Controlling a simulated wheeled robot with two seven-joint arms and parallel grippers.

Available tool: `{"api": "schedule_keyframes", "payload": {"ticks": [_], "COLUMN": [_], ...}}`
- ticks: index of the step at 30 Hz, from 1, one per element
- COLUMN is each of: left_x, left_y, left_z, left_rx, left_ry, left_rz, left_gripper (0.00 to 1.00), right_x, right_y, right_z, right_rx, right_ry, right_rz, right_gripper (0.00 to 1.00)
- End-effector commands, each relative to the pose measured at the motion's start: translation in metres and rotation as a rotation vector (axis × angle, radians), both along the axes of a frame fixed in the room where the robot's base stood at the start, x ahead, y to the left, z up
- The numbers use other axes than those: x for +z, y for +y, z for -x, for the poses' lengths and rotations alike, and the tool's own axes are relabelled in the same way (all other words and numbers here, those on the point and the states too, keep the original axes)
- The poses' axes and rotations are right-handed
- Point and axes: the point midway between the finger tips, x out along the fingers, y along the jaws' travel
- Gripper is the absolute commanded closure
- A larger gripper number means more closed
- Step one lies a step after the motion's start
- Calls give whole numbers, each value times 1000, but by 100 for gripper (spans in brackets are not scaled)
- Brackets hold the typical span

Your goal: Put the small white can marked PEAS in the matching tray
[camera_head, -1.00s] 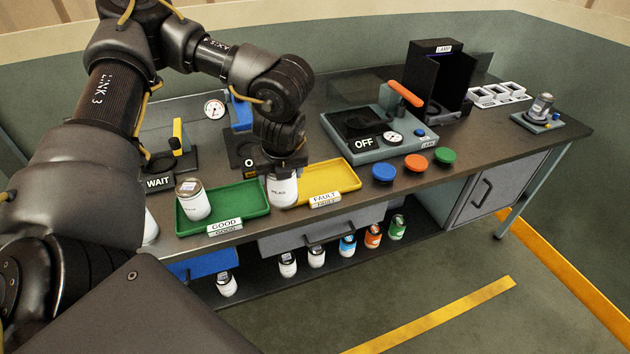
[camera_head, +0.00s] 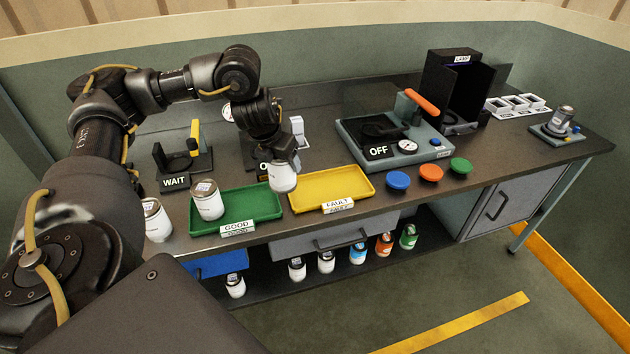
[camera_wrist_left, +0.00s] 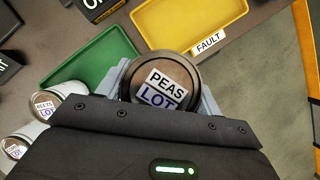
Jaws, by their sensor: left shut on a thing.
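The small white PEAS can (camera_head: 283,178) is held by my left gripper (camera_head: 281,162). In the left wrist view its lid (camera_wrist_left: 164,84) reads PEAS LOT, with a finger on each side of it. In the head view the can hangs in front of the gap between the green tray marked GOOD (camera_head: 262,203) and the yellow tray marked FAULT (camera_head: 305,199); its exact height is hard to tell. The green tray holds another white can (camera_head: 208,201), at its left end. The yellow tray looks empty. My right gripper is out of view.
Another white can (camera_head: 156,220) stands left of the green tray. A WAIT stand (camera_head: 180,168) and an OFF machine (camera_head: 391,135) with an orange handle stand behind. Blue, orange and green buttons (camera_head: 430,173) line the front edge. Several cans (camera_head: 326,262) stand on the lower shelf.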

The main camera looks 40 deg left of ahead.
Motion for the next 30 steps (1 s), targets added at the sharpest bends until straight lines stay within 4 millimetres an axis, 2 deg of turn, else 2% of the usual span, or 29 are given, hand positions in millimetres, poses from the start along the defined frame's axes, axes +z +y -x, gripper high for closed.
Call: {"api": "schedule_keyframes", "payload": {"ticks": [1,6,9,12,16,23,25,30], "left_x": [-12,-30,-53,-66,-75,-79,-87,-105], "left_y": [-1,-1,0,0,0,1,0,1], "left_z": [-13,-57,-72,-85,-96,-100,-104,-103], "left_rx": [3,4,4,4,2,0,2,1], "left_ry": [3,4,6,3,-1,-1,2,5], "left_rz": [4,6,5,4,3,1,3,1], "left_gripper": [75,75,75,75,75,75,75,75], "right_x": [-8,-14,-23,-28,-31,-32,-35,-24], "right_y": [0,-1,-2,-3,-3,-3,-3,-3], "right_z": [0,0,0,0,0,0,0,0], "right_rx": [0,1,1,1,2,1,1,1], "right_ry": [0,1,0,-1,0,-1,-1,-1], "right_rz": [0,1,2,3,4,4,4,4], "right_gripper": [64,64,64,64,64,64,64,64]}}
